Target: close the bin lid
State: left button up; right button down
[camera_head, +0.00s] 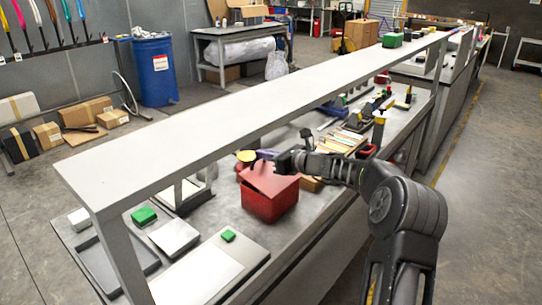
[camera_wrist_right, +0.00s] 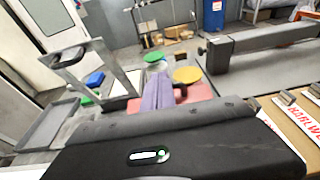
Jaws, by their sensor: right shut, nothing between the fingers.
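The red bin (camera_head: 268,205) stands on the grey bench under the long shelf. Its red lid (camera_head: 270,181) lies low over the top at a slight tilt; I cannot tell whether it is fully seated. My right gripper (camera_head: 279,160) is just above the lid's far side, shut and empty. In the right wrist view, the shut fingers (camera_wrist_right: 160,92) are in front of a red surface (camera_wrist_right: 198,93), mostly hidden by the gripper body. I cannot tell whether they touch it. My left gripper is out of view.
The long grey shelf (camera_head: 230,112) runs over the bench close to my right gripper. A yellow disc (camera_head: 246,156) is behind the bin. A pale board with a green block (camera_head: 228,236) lies in front left. Tools and small parts crowd the bench farther back.

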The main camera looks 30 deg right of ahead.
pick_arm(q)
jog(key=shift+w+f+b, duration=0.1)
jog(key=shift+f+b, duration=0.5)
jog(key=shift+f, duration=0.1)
pick_arm(e)
jog(key=shift+w+a+f, duration=0.2)
jog(key=shift+w+f, duration=0.6)
jog(key=shift+f, duration=0.3)
